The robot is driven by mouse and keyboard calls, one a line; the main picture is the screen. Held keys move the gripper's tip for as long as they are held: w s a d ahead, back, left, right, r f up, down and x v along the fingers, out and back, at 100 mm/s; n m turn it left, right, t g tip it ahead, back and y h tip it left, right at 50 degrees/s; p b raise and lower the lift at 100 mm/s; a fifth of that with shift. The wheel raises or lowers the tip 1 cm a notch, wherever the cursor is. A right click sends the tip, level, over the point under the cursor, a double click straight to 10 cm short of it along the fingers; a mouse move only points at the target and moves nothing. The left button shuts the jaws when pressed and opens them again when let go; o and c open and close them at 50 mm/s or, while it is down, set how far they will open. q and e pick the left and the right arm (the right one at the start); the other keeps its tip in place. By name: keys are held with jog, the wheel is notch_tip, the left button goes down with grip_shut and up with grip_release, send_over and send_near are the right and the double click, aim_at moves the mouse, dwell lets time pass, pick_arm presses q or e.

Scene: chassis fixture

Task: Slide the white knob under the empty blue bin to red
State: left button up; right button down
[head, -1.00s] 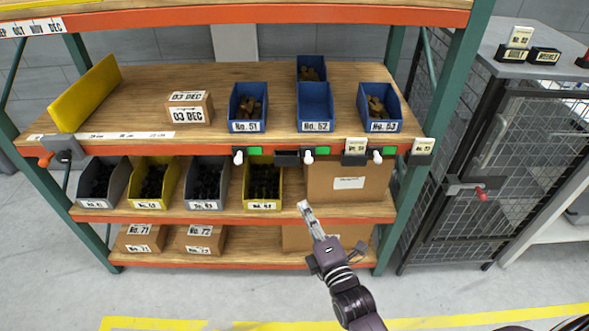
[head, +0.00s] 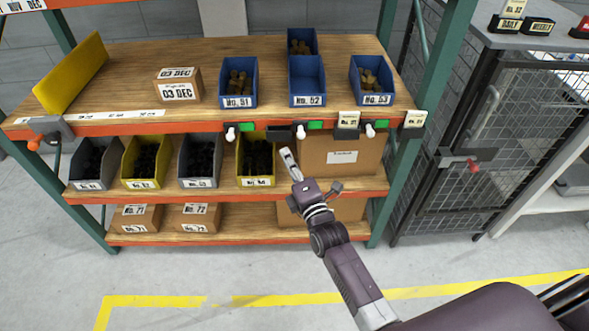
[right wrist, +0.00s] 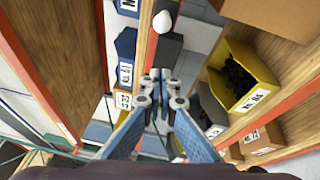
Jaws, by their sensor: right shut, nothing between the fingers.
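The empty blue bin No. 52 (head: 307,92) stands on the upper shelf between bins No. 51 and No. 53. Under it, on the shelf's orange front edge, is a white knob (head: 300,132) with green (head: 316,125) showing to its right; no red shows there. My right gripper (head: 286,152) is shut and empty, a little below and left of this knob, apart from it. In the right wrist view the shut fingertips (right wrist: 160,76) point toward a white knob (right wrist: 162,20); I cannot tell which knob that is. My left gripper is not in view.
Similar white knobs sit under bin No. 51 (head: 238,88) and bin No. 53 (head: 371,84), both holding brown parts. A dark block (head: 278,134) is left of the middle knob. A yellow bin (head: 255,165) and a cardboard box (head: 340,157) are below, close to my gripper.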

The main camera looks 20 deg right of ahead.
aim_at(289, 133)
jog(key=shift+w+d+r+p, duration=0.2)
jog(key=shift+w+d, duration=0.45)
jog(key=shift+d, duration=0.3)
jog(key=shift+w+d+r+p, duration=0.2)
jog(key=shift+w+d, duration=0.4)
jog(key=shift+d, duration=0.3)
jog(key=d, duration=0.2)
jog(key=s+d, duration=0.1)
jog(key=d, duration=0.1)
jog(key=shift+s+d, duration=0.2)
jog(key=shift+d, duration=0.2)
